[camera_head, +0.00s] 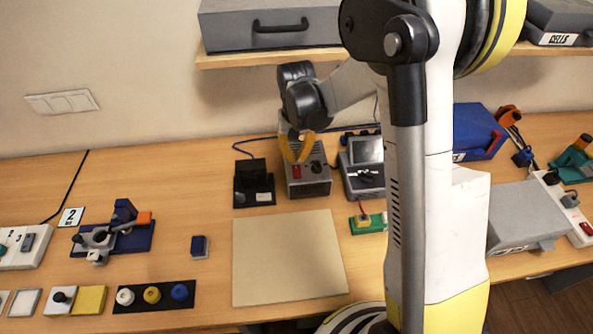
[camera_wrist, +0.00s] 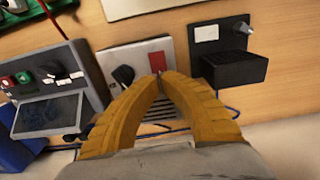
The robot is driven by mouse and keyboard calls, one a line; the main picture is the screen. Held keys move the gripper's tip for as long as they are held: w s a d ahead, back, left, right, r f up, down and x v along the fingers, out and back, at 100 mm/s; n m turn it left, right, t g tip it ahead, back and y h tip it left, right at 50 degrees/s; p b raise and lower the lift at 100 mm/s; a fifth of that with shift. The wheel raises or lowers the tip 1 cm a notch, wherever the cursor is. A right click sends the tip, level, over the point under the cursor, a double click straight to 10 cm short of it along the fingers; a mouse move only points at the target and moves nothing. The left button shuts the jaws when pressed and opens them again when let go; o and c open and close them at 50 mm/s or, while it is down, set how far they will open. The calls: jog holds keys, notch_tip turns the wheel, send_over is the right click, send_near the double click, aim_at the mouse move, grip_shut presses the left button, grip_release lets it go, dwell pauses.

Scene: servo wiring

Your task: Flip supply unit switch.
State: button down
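The supply unit (camera_head: 309,188) is a grey box near the back of the table in the head view, with a red switch (camera_head: 297,172) and a black knob (camera_head: 316,166) on its front. My gripper (camera_head: 300,159) is right above and behind the switch, pointing down at the unit. In the wrist view the unit's light front panel (camera_wrist: 140,54) shows the red switch (camera_wrist: 157,62) just beyond the tips of my yellow gripper fingers (camera_wrist: 164,76). The fingertips are together with nothing visible between them. Whether they touch the switch cannot be told. The switch's position is unclear.
A black device (camera_head: 254,186) stands left of the unit and a grey meter with a screen (camera_head: 362,165) stands close on its right. A beige board (camera_head: 288,258) lies in front. A shelf (camera_head: 270,55) hangs above. Blue cable runs behind the unit.

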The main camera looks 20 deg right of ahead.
aim_at(296, 167)
jog(key=shift+f+b, duration=1.5)
jog(key=shift+f, duration=0.3)
dwell(1.0)
jog(key=shift+r, duration=0.15)
jog(key=shift+r+p, duration=2.2)
jog(key=shift+r, duration=1.25)
jog(key=shift+f, duration=0.1)
